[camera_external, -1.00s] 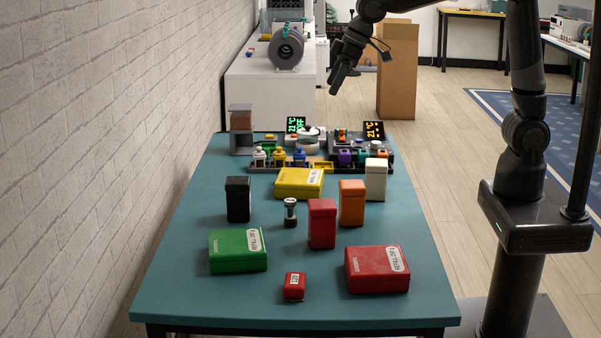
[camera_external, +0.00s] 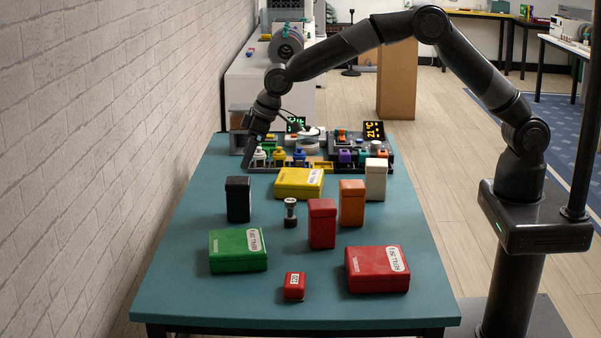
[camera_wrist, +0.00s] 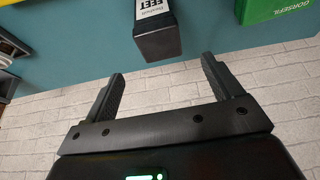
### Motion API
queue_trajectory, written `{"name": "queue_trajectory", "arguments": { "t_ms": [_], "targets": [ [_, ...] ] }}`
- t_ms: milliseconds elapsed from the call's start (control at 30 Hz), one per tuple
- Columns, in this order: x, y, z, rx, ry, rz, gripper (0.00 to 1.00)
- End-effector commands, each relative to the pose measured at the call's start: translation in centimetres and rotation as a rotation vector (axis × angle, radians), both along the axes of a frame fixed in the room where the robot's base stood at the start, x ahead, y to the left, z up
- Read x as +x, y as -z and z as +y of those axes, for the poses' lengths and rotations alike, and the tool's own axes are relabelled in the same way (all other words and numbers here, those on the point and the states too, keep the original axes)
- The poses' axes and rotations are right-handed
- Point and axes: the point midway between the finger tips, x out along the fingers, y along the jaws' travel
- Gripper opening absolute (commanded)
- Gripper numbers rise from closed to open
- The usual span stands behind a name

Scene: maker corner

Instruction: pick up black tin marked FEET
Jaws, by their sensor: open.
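The black tin (camera_external: 238,200) stands upright on the left part of the teal table in the external view. In the wrist view the tin (camera_wrist: 157,32) shows at the top centre, with a white label reading FEET. My gripper (camera_external: 253,150) is above the far left part of the table, behind the tin and apart from it. In the wrist view my gripper (camera_wrist: 160,84) has its two fingers spread with nothing between them. The tin lies beyond the fingertips.
A yellow box (camera_external: 299,182) is right of the tin, and a green box (camera_external: 238,250) is in front. A small metal-topped jar (camera_external: 290,213) and a red tin (camera_external: 322,223) stand further right. A brick wall (camera_external: 90,150) runs along the left. An organizer (camera_external: 320,166) stands behind.

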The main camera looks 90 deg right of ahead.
Motion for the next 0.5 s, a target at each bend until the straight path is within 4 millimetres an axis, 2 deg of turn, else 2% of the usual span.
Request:
{"name": "queue_trajectory", "arguments": {
  "t_ms": [100,200,500],
  "targets": [
    [0.7,2.1,0.0,0.0,0.0,0.003,0.85],
    [1.2,3.1,0.0,0.0,0.0,0.002,0.85],
    [1.8,5.1,0.1,0.0,0.0,0.002,0.85]
  ]
}}
